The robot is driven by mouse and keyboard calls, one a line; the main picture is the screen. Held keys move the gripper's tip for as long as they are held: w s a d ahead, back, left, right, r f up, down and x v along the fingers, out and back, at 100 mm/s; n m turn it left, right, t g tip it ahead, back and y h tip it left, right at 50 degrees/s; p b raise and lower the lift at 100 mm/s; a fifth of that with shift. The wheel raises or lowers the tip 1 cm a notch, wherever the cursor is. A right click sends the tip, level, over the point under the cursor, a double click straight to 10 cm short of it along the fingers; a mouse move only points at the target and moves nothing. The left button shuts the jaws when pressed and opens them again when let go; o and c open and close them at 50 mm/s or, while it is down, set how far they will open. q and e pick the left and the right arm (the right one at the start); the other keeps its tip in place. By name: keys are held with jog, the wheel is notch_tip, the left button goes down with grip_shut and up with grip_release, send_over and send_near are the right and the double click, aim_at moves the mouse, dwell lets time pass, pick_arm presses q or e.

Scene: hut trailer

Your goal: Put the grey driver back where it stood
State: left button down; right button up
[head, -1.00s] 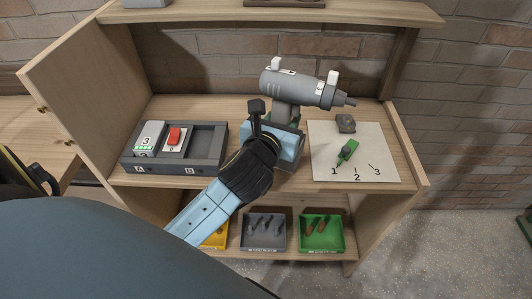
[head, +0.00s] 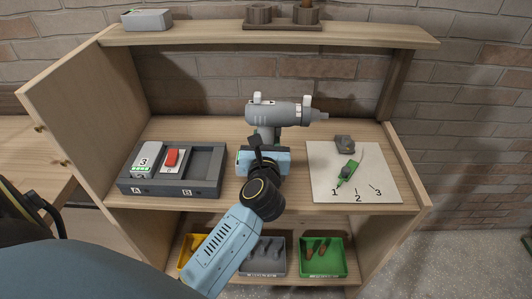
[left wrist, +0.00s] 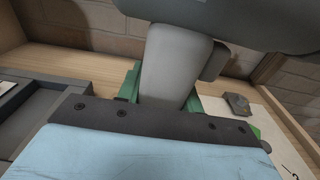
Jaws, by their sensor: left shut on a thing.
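The grey driver (head: 280,112) is over the middle of the bench, its body nearly level and its nose pointing right. My left gripper (head: 264,150) is shut on its handle. In the left wrist view the grey handle (left wrist: 173,65) stands between green finger parts (left wrist: 128,85), with the driver's body crossing the top. The gripper hides the handle's lower end, so I cannot tell whether it touches the bench. My right gripper is not in view.
Left on the bench (head: 225,208) is a dark tray (head: 205,160) marked A and B, holding a grey block (head: 145,160) and a red-topped block (head: 172,159). Right is a white board (head: 385,180) with a green pointer (head: 347,172) and a grey lump (head: 344,143). A shelf (head: 200,36) overhangs behind.

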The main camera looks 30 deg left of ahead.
pick_arm(q)
jog(key=shift+f+b, duration=0.6)
jog(key=shift+f, duration=1)
jog(key=shift+f, duration=0.1)
jog(key=c, duration=0.9)
grip_release()
jog(key=shift+f, duration=0.2)
jog(key=shift+s+r, duration=0.1)
jog(key=shift+r, duration=0.1)
jog(key=v, duration=1.2)
jog(key=shift+b, duration=0.35)
